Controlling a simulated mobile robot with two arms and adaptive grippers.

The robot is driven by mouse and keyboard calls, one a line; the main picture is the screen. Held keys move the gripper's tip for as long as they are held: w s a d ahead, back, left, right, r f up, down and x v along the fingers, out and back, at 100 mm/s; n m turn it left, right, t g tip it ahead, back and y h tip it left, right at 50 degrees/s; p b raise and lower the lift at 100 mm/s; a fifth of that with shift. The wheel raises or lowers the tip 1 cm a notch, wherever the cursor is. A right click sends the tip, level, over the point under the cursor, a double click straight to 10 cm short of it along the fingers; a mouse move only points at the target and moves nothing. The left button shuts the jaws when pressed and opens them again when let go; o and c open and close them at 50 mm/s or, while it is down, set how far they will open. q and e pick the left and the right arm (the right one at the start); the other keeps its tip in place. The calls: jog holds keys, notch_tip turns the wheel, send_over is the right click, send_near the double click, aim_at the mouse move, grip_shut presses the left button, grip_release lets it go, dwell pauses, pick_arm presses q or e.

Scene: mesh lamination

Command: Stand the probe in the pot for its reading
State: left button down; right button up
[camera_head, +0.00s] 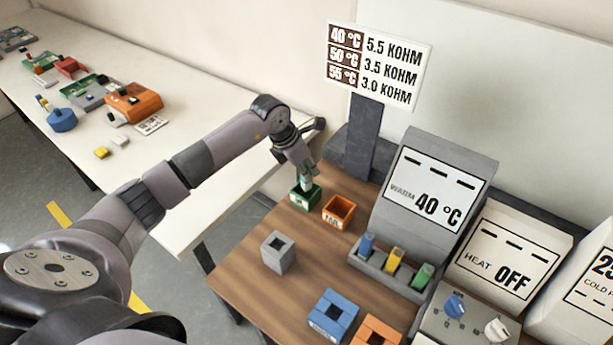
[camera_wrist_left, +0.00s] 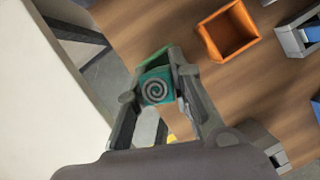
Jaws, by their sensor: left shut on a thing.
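My left gripper (camera_head: 305,180) reaches down over a small green open box (camera_head: 305,197) near the back left of the wooden table. It is shut on a teal block with a spiral on top (camera_wrist_left: 157,90), seen between the fingers in the left wrist view. The block is at or just above the green box; whether it touches the box I cannot tell. A grey square pot (camera_head: 278,253) with a dark square opening stands nearer, empty as far as I see. I cannot single out the probe with certainty. My right gripper is not in view.
An orange open box (camera_head: 338,211) stands right of the green one. A grey rack (camera_head: 386,271) holds blue, yellow and green pieces below a display reading 40 °C (camera_head: 428,184). A blue holder (camera_head: 333,315) and a HEAT OFF display (camera_head: 505,256) are nearer right.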

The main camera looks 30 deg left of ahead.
pick_arm(q)
jog(key=shift+f, duration=0.7)
notch_tip(320, 180, down, 3)
jog(key=shift+f+p, duration=0.15)
jog(key=shift+p, duration=0.45)
jog(key=shift+f, duration=0.15)
jog(key=shift+f, duration=0.1)
jog(key=shift+f+b, duration=0.15)
jog(key=shift+b, duration=0.2)
jog(key=c, duration=1.8)
grip_release()
jog(key=shift+o, duration=0.4)
